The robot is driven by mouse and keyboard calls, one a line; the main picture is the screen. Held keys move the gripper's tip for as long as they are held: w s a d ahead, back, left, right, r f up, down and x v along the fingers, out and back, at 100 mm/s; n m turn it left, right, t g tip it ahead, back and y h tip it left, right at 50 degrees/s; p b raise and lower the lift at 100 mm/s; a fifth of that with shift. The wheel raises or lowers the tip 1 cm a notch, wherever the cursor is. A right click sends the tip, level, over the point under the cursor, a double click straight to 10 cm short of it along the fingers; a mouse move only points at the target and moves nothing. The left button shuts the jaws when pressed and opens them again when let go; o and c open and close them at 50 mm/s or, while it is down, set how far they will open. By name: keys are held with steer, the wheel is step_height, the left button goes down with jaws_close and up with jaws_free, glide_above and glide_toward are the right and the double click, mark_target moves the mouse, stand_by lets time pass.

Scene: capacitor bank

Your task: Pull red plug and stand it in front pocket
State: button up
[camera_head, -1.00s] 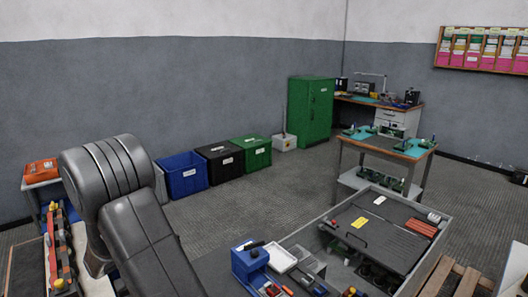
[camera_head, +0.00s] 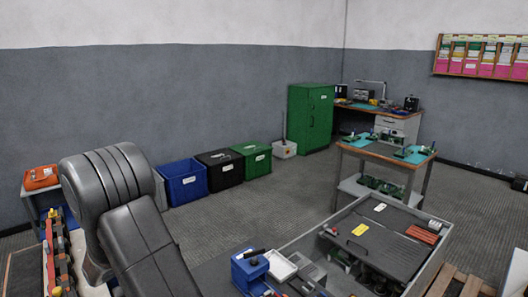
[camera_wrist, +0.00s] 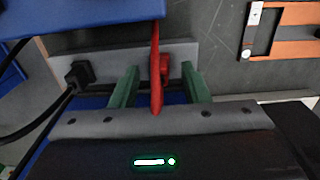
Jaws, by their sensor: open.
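In the wrist view, a red plug (camera_wrist: 164,68) sits at a grey bar (camera_wrist: 205,52). A long thin red piece (camera_wrist: 155,80) runs beside it towards the camera; I cannot tell whether it is the plug's lead. My gripper (camera_wrist: 159,70) is open, with one green finger on each side of the red parts and visible gaps between. A black plug (camera_wrist: 79,76) with a black cable sits at the left end of the bar. I cannot make out a front pocket. The head view shows my arm but not the gripper or the red plug.
A blue surface (camera_wrist: 75,14) crosses the top left of the wrist view. An orange and black item (camera_wrist: 285,30) lies at the top right.

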jaws_close()
steer(key=shift+r, duration=0.1)
stand_by(0.3)
steer(key=shift+r+p, duration=1.9)
steer(key=shift+r, duration=1.05)
